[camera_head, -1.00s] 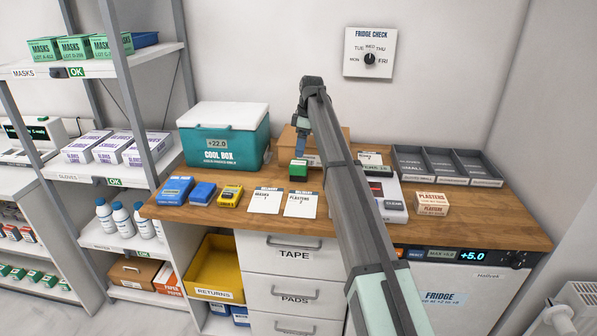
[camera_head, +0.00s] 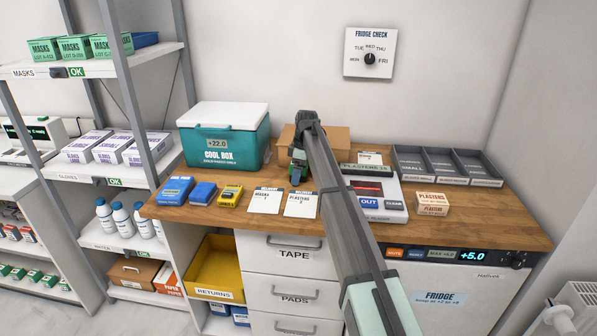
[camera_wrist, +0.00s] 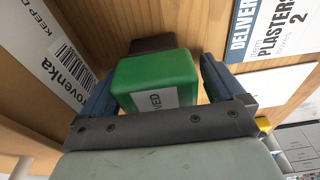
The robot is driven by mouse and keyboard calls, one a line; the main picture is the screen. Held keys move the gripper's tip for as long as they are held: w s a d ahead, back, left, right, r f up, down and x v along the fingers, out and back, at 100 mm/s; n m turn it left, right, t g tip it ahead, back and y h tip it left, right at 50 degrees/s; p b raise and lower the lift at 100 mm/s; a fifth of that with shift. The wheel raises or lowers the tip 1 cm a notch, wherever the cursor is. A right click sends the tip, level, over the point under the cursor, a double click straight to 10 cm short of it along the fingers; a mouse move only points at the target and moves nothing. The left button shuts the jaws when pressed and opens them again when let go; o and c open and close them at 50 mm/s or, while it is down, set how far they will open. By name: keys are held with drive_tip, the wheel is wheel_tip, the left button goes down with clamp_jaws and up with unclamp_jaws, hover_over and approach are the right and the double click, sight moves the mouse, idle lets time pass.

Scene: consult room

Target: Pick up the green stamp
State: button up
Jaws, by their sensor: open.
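The green stamp (camera_wrist: 155,82) has a dark part at its far end and a white label ending in "VED" on its near face. In the head view the stamp (camera_head: 296,176) is mostly hidden by my gripper, on the wooden counter behind the delivery cards. My gripper (camera_wrist: 160,78) is open in the wrist view, with one blue finger on each side of the stamp. A narrow gap shows at the right finger; contact at the left finger cannot be told. In the head view my gripper (camera_head: 298,163) is down at the stamp.
A cardboard box (camera_head: 338,139) stands just behind the stamp. The plasters delivery card (camera_head: 301,204) lies in front. The cool box (camera_head: 225,135) is to the left and a white device with an OUT key (camera_head: 370,203) to the right. Grey trays (camera_head: 446,165) stand at the back right.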

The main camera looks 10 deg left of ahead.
drive_tip(key=shift+c, duration=0.4)
drive_tip(key=c, duration=1)
wheel_tip(320, 180, up, 10)
idle(0.3)
